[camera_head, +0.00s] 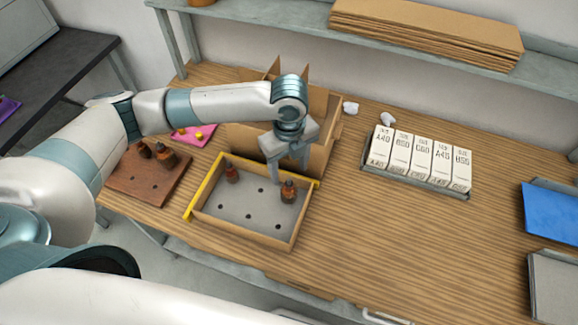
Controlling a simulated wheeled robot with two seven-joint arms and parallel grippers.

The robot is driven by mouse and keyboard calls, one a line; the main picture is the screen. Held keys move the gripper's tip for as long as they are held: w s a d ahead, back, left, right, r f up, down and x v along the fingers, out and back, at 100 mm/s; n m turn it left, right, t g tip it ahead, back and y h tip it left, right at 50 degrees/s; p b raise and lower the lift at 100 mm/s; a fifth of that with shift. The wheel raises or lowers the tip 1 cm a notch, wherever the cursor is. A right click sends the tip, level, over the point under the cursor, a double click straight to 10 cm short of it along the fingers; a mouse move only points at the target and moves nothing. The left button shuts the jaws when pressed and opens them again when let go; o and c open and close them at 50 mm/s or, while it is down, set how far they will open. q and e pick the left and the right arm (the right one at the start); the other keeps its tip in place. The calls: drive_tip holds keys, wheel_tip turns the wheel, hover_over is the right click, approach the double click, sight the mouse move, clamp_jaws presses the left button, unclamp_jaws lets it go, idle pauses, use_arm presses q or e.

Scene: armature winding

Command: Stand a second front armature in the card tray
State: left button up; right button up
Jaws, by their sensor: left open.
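The card tray (247,232) is a shallow box with a grey holed floor and a yellow left edge. One dark armature with a copper-brown body (232,174) stands upright at its back left. A second armature (288,191) stands upright near its right wall. My left gripper (288,164) points down just above and behind this second armature, with its fingers apart and nothing visible between them. Whether a finger touches the armature I cannot tell. A brown holed board (148,190) left of the tray holds several more armatures (165,156). My right gripper is out of view.
An open cardboard box (320,160) stands right behind the tray, close to my left gripper. A grey rack of white labelled cartons (420,158) is at right. A pink mat (190,138) lies at back left.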

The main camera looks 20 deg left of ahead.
use_arm(q)
drive_tip(key=o, duration=0.6)
drive_tip(key=shift+c, duration=0.2)
drive_tip(key=shift+r, duration=0.1)
wheel_tip(320, 180, up, 17)
drive_tip(key=b, duration=0.4)
drive_tip(key=shift+b, duration=0.4)
drive_tip(key=shift+r, duration=0.2)
